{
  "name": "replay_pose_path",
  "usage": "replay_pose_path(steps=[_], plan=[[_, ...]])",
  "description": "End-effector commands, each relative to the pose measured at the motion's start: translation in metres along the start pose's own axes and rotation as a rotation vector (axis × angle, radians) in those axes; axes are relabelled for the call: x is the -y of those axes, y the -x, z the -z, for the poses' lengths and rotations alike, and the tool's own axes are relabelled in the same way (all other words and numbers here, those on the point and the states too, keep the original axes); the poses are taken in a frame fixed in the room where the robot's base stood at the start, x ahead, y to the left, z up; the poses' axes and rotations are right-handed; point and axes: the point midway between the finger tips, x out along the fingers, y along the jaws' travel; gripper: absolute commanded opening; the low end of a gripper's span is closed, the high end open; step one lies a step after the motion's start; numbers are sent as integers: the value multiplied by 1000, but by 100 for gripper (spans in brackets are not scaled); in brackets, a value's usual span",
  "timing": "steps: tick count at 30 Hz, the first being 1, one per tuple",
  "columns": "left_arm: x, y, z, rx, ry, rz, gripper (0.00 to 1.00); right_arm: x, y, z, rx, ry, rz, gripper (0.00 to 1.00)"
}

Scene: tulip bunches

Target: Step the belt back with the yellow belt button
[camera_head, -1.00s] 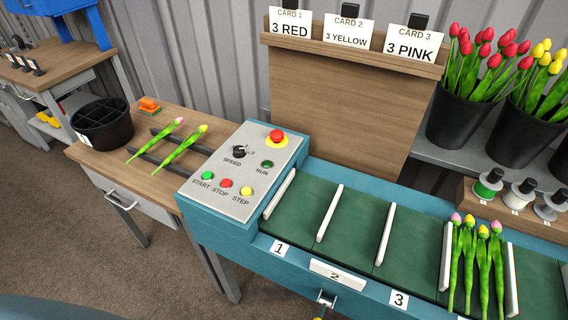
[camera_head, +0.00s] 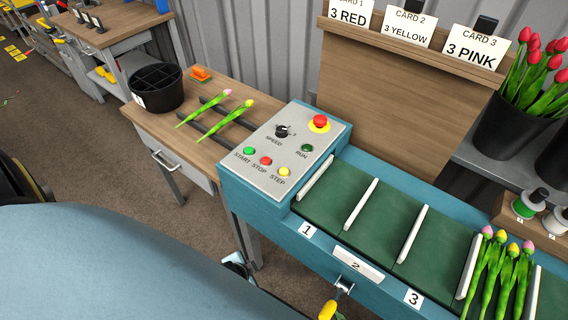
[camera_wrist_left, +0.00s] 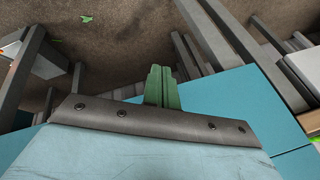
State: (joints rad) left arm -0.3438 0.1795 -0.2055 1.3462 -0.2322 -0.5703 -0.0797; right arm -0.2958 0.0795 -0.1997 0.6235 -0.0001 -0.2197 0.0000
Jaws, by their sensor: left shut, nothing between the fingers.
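The yellow STEP button (camera_head: 284,172) sits at the lower right of the sloped grey control panel (camera_head: 262,180), beside the red STOP button (camera_head: 266,161) and green START button (camera_head: 249,151). The green belt (camera_head: 377,222) has white slats; a bunch of pink and yellow tulips (camera_head: 497,275) lies between two slats at the right. My left arm's large blue shell fills the lower left of the head view, well apart from the panel. In the left wrist view my left gripper (camera_wrist_left: 162,88) shows green fingers closed together, empty, over floor and blue surfaces. My right gripper is not seen.
A red emergency button (camera_head: 320,123) and black speed knob (camera_head: 282,131) stand on the panel. A side table with two loose tulips (camera_head: 217,117) and a black divided bin (camera_head: 157,87) is to the left. A card board (camera_head: 397,95) rises behind the belt.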

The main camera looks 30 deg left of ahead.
Motion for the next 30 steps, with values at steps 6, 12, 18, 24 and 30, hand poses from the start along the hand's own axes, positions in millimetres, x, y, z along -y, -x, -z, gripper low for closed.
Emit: replay_pose_path(steps=[6, 12, 18, 24, 30], plan=[[82, 93, 102, -137, -112, 188, 0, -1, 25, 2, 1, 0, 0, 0], [138, 182, 167, -245, -197, 370, 0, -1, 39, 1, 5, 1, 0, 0], [199, 273, 247, -443, -514, 726, 0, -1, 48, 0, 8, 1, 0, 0], [198, 336, 335, -651, -1290, 1224, 0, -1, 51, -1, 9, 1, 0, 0], [158, 312, 351, -643, -2274, 1489, 0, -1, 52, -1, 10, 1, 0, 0]])
